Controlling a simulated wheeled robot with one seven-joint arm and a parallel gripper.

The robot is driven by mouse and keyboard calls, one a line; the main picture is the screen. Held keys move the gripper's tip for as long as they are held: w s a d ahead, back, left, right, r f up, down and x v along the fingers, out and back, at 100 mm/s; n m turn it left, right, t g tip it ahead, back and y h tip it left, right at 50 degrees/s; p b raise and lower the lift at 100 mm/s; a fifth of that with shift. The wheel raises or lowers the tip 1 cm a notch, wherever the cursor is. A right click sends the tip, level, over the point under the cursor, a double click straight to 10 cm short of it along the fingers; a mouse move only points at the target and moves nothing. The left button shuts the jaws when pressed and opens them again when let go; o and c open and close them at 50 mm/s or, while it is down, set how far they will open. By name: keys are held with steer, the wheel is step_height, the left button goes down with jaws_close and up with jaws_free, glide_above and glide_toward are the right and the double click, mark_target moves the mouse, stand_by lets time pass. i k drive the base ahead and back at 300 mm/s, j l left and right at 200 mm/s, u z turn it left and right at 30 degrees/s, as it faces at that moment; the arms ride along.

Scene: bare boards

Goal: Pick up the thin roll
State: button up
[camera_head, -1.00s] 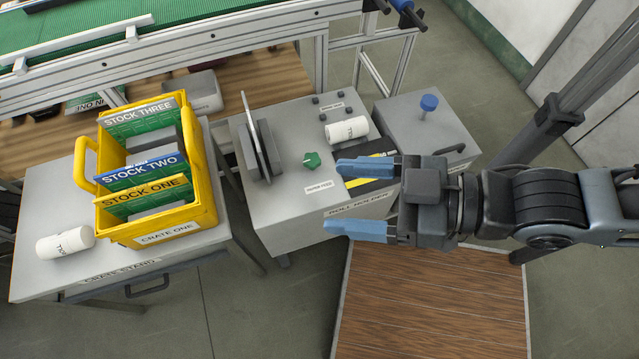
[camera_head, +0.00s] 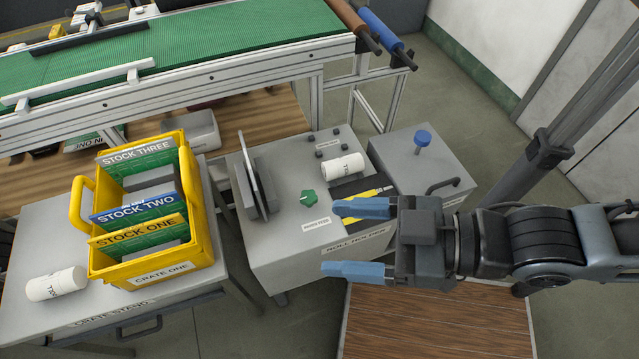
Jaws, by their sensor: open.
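One white roll (camera_head: 342,167) with black lettering lies on its side on top of the grey roll holder unit (camera_head: 290,240), near its back right. Another white lettered roll (camera_head: 57,284) lies on the left end of the crate stand (camera_head: 190,316). I cannot tell for certain which is the thin roll. My gripper (camera_head: 345,238) is open and empty, with two blue fingers pointing left. In the picture it is in front of the roll holder's right front part, below the first roll and apart from both rolls.
A yellow crate (camera_head: 205,249) with stock cards stands on the crate stand. The roll holder bears a grey disc (camera_head: 243,178), a green knob (camera_head: 308,198) and a yellow-and-black item (camera_head: 347,201). A grey cabinet (camera_head: 410,170) stands right. The green conveyor (camera_head: 180,55) is behind.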

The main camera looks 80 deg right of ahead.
mark_target(347, 165)
steer(key=j+z, duration=0.1)
steer(key=z, duration=0.4)
steer(key=k+z, duration=0.1)
steer(key=z, duration=0.4)
steer(key=k+j+z, duration=0.1)
steer(key=z, duration=0.4)
steer(key=k+j, duration=0.15)
steer(key=k, duration=0.15)
steer(key=i+j+u, duration=0.55)
steer(key=j, duration=0.25)
steer(key=k, duration=0.1)
